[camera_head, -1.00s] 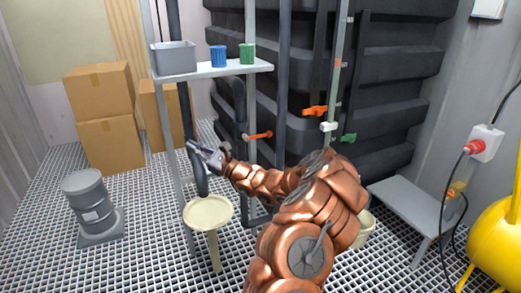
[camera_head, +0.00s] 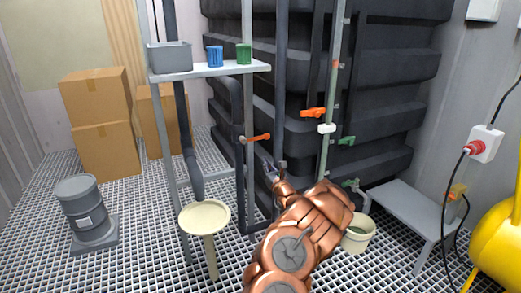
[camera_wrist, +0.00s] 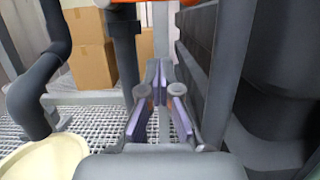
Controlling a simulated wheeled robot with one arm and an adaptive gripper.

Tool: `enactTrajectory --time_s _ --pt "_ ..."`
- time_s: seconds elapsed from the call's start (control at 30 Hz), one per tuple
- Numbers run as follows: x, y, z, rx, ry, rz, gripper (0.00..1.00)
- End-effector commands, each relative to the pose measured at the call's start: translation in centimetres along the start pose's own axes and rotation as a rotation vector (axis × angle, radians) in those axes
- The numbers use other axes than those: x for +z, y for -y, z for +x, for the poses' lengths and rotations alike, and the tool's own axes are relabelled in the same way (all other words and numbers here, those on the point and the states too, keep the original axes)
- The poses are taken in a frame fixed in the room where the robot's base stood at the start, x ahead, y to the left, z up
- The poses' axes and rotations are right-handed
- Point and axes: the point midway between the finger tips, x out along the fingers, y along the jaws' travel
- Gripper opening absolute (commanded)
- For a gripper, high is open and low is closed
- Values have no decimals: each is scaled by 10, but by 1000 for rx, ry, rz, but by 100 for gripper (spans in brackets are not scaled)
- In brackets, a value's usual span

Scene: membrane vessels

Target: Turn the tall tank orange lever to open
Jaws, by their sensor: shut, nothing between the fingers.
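Two orange levers show in the head view. One orange lever (camera_head: 257,137) sticks out sideways from the dark pipe by the shelf frame. I cannot tell for sure which belongs to the tall tank; the big dark ribbed tank (camera_head: 385,65) stands behind both. My gripper (camera_head: 272,172) is below the left orange lever, apart from it. In the wrist view my gripper (camera_wrist: 159,78) is shut and empty, and an orange bar (camera_wrist: 122,2) crosses the top edge.
A cream funnel (camera_head: 205,216) stands at lower left of my gripper. A shelf (camera_head: 225,69) holds a grey bin and two cups. Green levers (camera_head: 346,141) sit near the right pipe. Dark pipes run close to my gripper.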

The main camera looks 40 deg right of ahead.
Motion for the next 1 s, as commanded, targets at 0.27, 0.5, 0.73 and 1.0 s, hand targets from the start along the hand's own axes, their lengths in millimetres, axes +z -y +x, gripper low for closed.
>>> enactTrajectory --time_s 0.27,0.5,0.73,1.0 --pt "-1 1 34 1 -1 -5 0" --pt "11 0 50 0 4 1 0" --pt "31 0 55 1 6 -2 0" --pt "39 1 57 -1 1 -1 0"
